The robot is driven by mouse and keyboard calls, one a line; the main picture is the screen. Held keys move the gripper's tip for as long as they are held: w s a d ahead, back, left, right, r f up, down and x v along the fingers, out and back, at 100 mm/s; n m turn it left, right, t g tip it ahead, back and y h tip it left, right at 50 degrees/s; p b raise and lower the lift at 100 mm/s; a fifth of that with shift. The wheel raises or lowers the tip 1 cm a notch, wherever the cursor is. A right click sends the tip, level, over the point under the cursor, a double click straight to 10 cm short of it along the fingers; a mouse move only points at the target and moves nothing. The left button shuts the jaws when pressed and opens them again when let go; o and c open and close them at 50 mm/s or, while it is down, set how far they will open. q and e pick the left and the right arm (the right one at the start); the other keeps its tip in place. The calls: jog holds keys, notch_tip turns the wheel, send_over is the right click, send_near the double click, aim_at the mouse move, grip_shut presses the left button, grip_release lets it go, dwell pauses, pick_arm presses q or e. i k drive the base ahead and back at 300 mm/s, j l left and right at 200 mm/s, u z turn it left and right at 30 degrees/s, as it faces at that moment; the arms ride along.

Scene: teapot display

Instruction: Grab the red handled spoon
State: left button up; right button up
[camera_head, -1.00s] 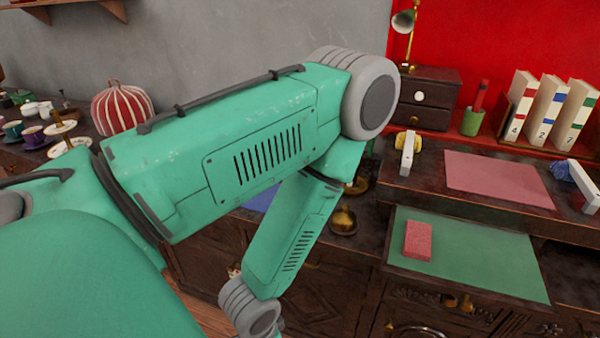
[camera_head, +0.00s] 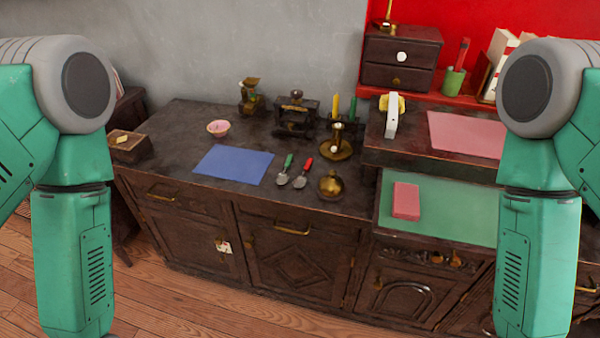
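The red handled spoon (camera_head: 303,173) lies on the dark wooden cabinet top (camera_head: 190,117), its red handle pointing away from me and its metal end toward the front edge. A green handled spoon (camera_head: 285,169) lies just to its left. Nothing touches or covers the red one. My two green arms hang at the left and right sides of the view, well apart from the spoons. Both grippers are below the picture and out of sight.
A blue sheet (camera_head: 234,165) lies left of the spoons, and a round brass pot (camera_head: 331,185) stands close on the right. A brass candle holder (camera_head: 336,150) stands behind. A pink block (camera_head: 406,201) rests on a green mat (camera_head: 455,207) at the right.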

aim_at(299, 181)
jog(key=i+j, duration=0.15)
jog(key=j, duration=0.2)
jog(key=i+j, duration=0.1)
jog(key=j, duration=0.25)
jog(key=i+j, duration=0.15)
jog(key=j, duration=0.2)
jog(key=i+j, duration=0.15)
jog(key=j, duration=0.2)
